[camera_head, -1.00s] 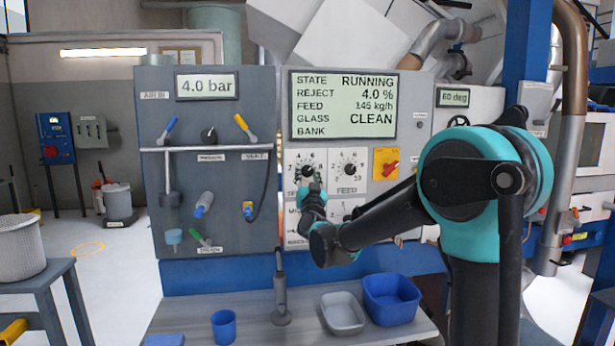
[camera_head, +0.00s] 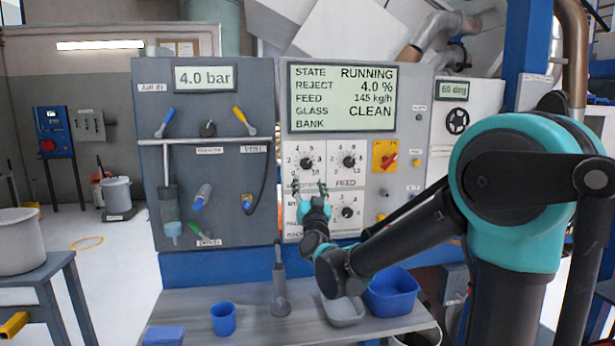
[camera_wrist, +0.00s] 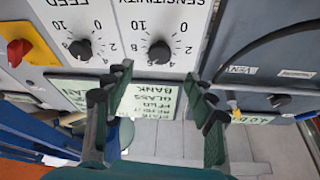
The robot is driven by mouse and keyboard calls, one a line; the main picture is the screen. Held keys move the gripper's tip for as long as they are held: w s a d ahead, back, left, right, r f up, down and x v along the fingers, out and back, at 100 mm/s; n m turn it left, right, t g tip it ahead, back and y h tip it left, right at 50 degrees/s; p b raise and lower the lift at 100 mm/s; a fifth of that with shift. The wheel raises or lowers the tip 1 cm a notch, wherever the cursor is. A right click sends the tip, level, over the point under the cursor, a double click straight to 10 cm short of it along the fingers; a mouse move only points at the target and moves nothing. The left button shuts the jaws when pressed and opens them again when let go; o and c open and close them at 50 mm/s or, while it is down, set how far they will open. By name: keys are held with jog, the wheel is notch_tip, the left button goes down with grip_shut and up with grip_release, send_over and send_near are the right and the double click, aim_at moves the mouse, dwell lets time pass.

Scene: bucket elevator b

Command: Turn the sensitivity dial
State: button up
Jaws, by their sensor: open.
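The sensitivity dial (camera_head: 306,162) is a round black knob on a white plate, at the upper left of the dial group. In the wrist view the sensitivity dial (camera_wrist: 159,53) appears upside down, with its label and numbers around it. My gripper (camera_head: 309,187) is open and empty, just below the dial in the head view. In the wrist view my gripper (camera_wrist: 159,78) has its two fingers spread, with the dial beyond the gap between their tips. The fingers look apart from the dial. The dial's exact pointer setting is too small to read.
The feed dial (camera_head: 349,162) is right of the sensitivity dial, and another dial (camera_head: 347,212) is below it. A red switch on a yellow plate (camera_head: 385,156) is further right. The display (camera_head: 342,98) hangs above. A blue bin (camera_head: 391,290) and grey tray (camera_head: 343,309) stand below.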

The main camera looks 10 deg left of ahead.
jog(key=shift+v, duration=1.3)
jog(key=s+d+f+n+g, duration=0.1)
jog(key=s+d+f+g, duration=0.25)
jog(key=f, duration=0.45)
jog(key=s+d+f+n+g, duration=0.1)
jog(key=s+d+f+g, duration=0.3)
jog(key=f, duration=0.3)
jog(key=s+d+f+n+g, duration=0.25)
jog(key=d+f, duration=0.25)
jog(key=f, duration=0.3)
jog(key=s+d+f+m+g+h, duration=0.4)
jog(key=s+d+f+g, duration=0.3)
jog(key=s+d+f, duration=0.6)
jog(key=s+d, duration=0.1)
jog(key=s, duration=0.3)
jog(key=shift+d+f+g, duration=0.3)
jog(key=shift+f+g, duration=0.05)
jog(key=shift+g, duration=0.05)
dwell(2.3)
